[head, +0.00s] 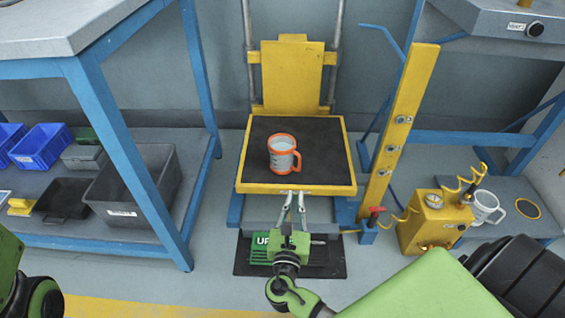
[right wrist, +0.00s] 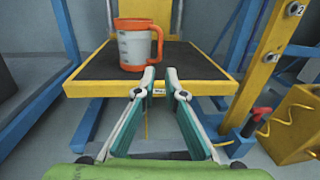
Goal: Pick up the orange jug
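The orange jug (head: 282,155) is a clear or whitish measuring cup with orange rim, base and handle. It stands upright on the black mat (head: 322,160) of a yellow-edged platform, its handle to the right. It also shows in the right wrist view (right wrist: 137,45), beyond the fingertips. My right gripper (head: 295,196) is at the platform's front edge, short of the jug and not touching it. In the right wrist view, its fingertips (right wrist: 158,75) stand apart with nothing between them, so it is open. My left gripper is out of view.
A yellow post (head: 400,130) rises right of the platform. A yellow box with a gauge (head: 433,222) and coiled hose stands at right, beside a white mug (head: 486,207). At left, a blue-legged bench holds a grey bin (head: 118,213) and blue bins (head: 42,147).

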